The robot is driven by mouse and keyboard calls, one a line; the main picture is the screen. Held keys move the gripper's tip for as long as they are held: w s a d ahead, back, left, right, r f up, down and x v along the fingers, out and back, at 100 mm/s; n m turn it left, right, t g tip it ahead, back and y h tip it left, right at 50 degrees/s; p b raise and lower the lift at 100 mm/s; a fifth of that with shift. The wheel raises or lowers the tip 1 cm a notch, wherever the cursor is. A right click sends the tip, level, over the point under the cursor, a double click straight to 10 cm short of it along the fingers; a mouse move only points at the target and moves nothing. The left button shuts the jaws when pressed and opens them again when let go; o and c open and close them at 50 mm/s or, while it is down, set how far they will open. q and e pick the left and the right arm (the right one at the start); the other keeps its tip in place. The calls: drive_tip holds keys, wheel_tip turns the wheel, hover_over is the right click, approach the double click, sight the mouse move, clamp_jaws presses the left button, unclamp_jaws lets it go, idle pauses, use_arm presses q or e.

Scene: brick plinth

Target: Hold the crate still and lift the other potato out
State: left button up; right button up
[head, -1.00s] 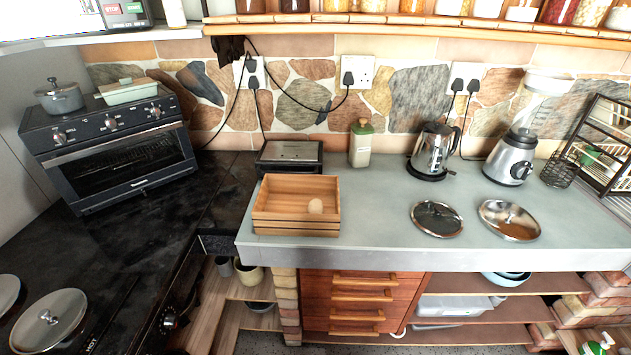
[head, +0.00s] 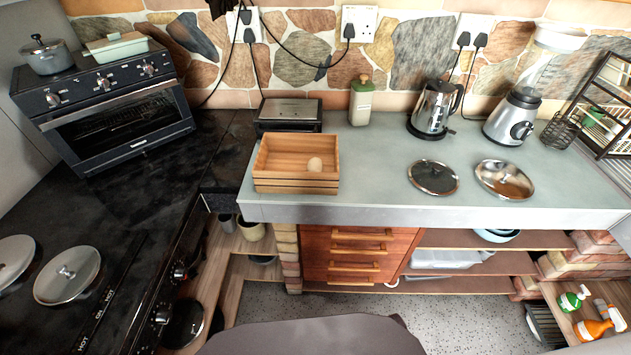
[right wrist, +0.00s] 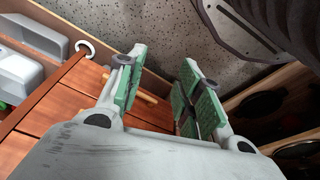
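A wooden crate (head: 295,186) with slatted sides stands on the left part of the pale counter, near its front edge. One potato (head: 315,164), small and pale brown, lies inside it toward the right side. No other potato shows in the head view. My right gripper (right wrist: 155,75) shows only in the right wrist view. Its green-padded fingers are apart with nothing between them, pointing down past wooden drawers toward the speckled floor. Neither gripper is in the head view, and my left gripper does not show at all.
A toaster (head: 289,114) stands behind the crate and a bottle (head: 361,101) to its back right. A kettle (head: 433,108), two lids (head: 433,177) and a blender (head: 513,117) are farther right. The counter just right of the crate is clear.

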drive_tip(key=w+r+t+p, duration=0.1)
drive_tip(key=w+r+p, duration=0.15)
drive_tip(key=r, duration=3.45)
drive_tip(key=w+a+r+n+g+y, duration=0.1)
drive_tip(key=w+a+r+y, duration=0.1)
drive_tip(key=w+a, duration=0.7)
drive_tip(key=w+a+r+n+g+y, duration=0.1)
drive_tip(key=w+a+r+n+y, duration=0.3)
drive_tip(key=a, duration=0.9)
drive_tip(key=w+d+r+m+h, duration=0.3)
drive_tip(key=w+d, duration=0.2)
drive_tip(key=w, duration=0.2)
drive_tip(key=w+d+r+m+g+h, duration=0.1)
drive_tip(key=w+d+r+m+h, duration=0.2)
drive_tip(key=w, duration=0.5)
drive_tip(key=shift+w+d+r+m, duration=0.25)
drive_tip(key=shift+d+r+m, duration=0.35)
drive_tip(key=shift+d+r, duration=0.3)
